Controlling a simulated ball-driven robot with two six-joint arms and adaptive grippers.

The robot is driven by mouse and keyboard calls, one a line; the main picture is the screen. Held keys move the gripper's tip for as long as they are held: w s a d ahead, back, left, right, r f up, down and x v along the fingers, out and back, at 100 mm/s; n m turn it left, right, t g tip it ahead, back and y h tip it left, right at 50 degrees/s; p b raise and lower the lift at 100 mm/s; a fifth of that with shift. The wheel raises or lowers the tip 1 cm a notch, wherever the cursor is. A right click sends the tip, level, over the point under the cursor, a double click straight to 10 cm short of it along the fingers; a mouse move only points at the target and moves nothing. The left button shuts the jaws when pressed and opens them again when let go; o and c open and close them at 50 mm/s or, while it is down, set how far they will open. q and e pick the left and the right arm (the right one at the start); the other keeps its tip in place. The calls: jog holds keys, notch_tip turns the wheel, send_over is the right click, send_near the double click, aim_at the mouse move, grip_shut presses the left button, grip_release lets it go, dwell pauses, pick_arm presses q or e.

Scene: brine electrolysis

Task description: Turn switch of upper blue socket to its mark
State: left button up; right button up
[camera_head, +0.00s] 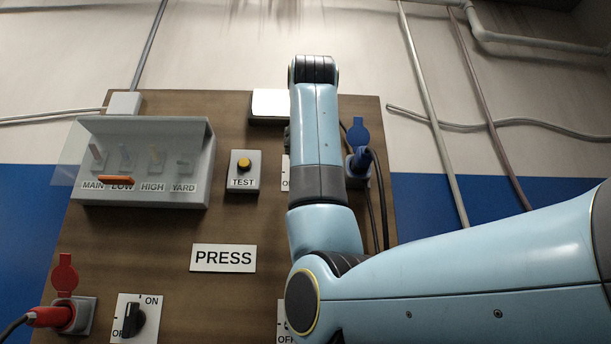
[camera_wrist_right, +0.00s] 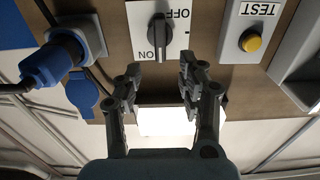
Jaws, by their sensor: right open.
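The upper blue socket (camera_head: 357,178) is at the right edge of the board, with its blue lid (camera_head: 358,132) up and a blue plug (camera_head: 362,160) in it. Its switch plate (camera_head: 285,172) is mostly hidden behind my right arm. In the right wrist view, which is upside down, the dark switch knob (camera_wrist_right: 158,40) stands on a white plate marked ON and OFF, its long side running up and down the picture. My right gripper (camera_wrist_right: 161,75) is open, its fingers either side of the knob's line and short of it; no contact shows. The head view hides this gripper. My left gripper is not in view.
The yellow TEST button (camera_head: 244,164) and a clear-covered breaker box (camera_head: 145,160) are left of my arm. A white panel (camera_head: 270,104) is at the board's top. A red socket (camera_head: 78,315) and another ON/OFF switch (camera_head: 134,320) are lower left. Black cables hang below the blue plug.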

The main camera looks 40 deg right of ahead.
jog(key=p+x, duration=0.1)
jog(key=x, duration=0.2)
jog(key=p+x, duration=0.1)
jog(key=x, duration=0.2)
jog(key=p+x, duration=0.1)
jog(key=x, duration=0.2)
jog(key=shift+w+d+r, duration=0.25)
jog(key=shift+w+d+f, duration=0.1)
jog(key=shift+w+d, duration=0.1)
jog(key=shift+w, duration=0.2)
grip_shut()
